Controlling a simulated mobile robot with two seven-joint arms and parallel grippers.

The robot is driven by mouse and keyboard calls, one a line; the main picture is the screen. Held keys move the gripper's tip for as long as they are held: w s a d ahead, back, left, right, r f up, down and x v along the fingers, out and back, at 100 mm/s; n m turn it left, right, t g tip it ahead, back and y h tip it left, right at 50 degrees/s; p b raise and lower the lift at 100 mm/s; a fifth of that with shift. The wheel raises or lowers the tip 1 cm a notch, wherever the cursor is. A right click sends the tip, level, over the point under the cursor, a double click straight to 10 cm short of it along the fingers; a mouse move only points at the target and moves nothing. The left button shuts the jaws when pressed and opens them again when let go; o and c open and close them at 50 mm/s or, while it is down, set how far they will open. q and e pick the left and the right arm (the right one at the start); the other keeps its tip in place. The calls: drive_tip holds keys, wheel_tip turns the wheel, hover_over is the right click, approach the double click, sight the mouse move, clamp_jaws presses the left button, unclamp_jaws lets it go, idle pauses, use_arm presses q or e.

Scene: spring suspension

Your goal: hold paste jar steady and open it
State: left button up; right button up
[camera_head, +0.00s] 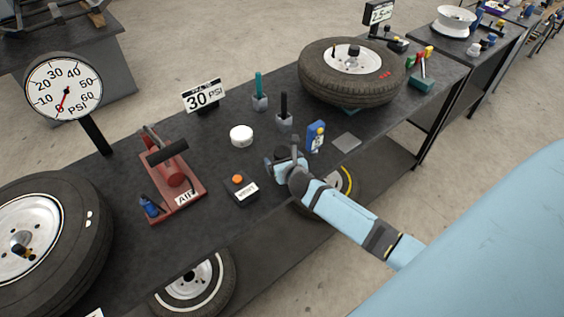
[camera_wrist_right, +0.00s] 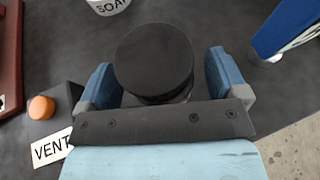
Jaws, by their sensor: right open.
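A round, black-topped thing, which looks like the lid of the paste jar (camera_wrist_right: 153,60), stands between the fingers of my right gripper (camera_wrist_right: 160,80) in the right wrist view. Its side and any label are hidden from above. The blue fingers are apart, with a gap on each side of the black top. In the head view my right gripper (camera_head: 284,160) is low over the front part of the bench, and the jar is mostly hidden by it. My left gripper is not in view.
A white SOAP tub (camera_head: 241,135) stands behind the gripper. An orange-buttoned VENT box (camera_head: 241,190) is to the left and a blue box (camera_head: 315,137) to the right. A red pump (camera_head: 175,180) and a tire (camera_head: 350,72) stand farther off on the dark bench (camera_head: 215,150).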

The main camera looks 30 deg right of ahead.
drive_tip(key=shift+w+d+f, duration=0.1)
drive_tip(key=shift+w+f, duration=0.05)
drive_tip(key=shift+w, duration=0.1)
drive_tip(key=c, duration=1.1)
wheel_tip(320, 180, up, 20)
drive_tip(key=shift+r+p, duration=0.1)
drive_tip(key=shift+p, duration=0.3)
